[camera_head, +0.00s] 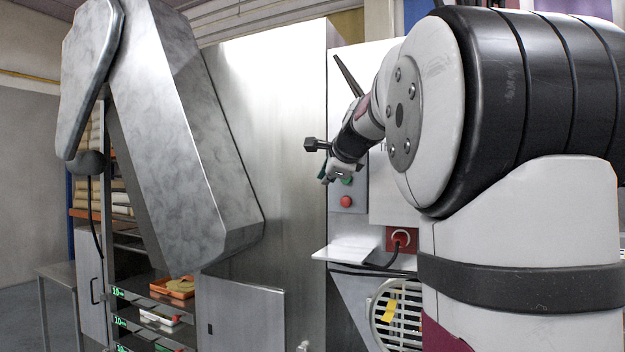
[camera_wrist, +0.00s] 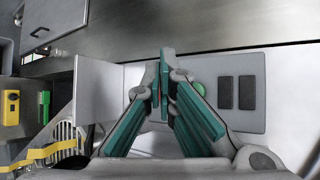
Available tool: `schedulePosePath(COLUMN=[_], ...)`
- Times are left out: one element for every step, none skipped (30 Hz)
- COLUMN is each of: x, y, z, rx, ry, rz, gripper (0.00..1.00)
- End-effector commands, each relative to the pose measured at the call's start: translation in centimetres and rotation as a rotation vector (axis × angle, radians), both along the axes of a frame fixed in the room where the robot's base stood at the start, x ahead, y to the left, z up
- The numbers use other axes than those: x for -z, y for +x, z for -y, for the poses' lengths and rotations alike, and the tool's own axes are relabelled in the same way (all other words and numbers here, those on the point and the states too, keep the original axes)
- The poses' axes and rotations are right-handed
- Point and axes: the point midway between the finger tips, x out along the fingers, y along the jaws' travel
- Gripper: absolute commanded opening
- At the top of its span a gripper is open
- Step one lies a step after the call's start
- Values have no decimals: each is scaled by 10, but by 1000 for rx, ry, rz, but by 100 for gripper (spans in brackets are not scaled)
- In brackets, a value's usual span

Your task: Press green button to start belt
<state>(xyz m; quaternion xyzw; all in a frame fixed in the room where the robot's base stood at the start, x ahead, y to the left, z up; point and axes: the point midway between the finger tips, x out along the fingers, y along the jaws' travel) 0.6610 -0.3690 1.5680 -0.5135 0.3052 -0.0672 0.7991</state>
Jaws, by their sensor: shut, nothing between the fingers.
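The green button (camera_wrist: 199,88) is on a grey control panel (camera_wrist: 246,118), partly covered by a finger of my gripper (camera_wrist: 164,62) in the wrist view. My gripper's teal fingers are together at the tips, with nothing between them. In the head view my gripper (camera_head: 325,179) is in front of the upper part of the panel (camera_head: 336,209), and a sliver of the green button (camera_head: 347,181) shows beside it. A red button (camera_head: 346,202) is just below. I cannot tell whether the fingertips touch the panel.
A red switch box (camera_head: 402,239) and a light shelf (camera_head: 347,250) are below the panel. A large metal chute (camera_head: 170,130) hangs to the left, beside a rack with an orange tray (camera_head: 173,288). Two dark rectangles (camera_wrist: 236,92) are on the panel in the wrist view.

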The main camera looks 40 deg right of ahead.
Motion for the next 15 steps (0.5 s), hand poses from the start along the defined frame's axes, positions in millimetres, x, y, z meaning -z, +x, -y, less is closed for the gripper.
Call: schedulePosePath(x=[0,0,0,0,0,0,0,0,0,0,0,0,0,0,0], y=[1,3,4,6,8,10,12,13,15,16,18,19,21,22,23], z=[7,10,15,19,23,28,32,36,40,44,47,51,54,56,59], rx=[2,1,2,2,3,2,2,1,2,2,2,2,2,2,1], ry=[1,2,3,2,3,1,1,1,1,1,1,1,1,1,2], rz=[0,0,0,1,0,0,0,0,0,0,1,0,0,0,1], gripper=[0,0,0,0,0,0,0,0,0,0,0,0,0,0,0])
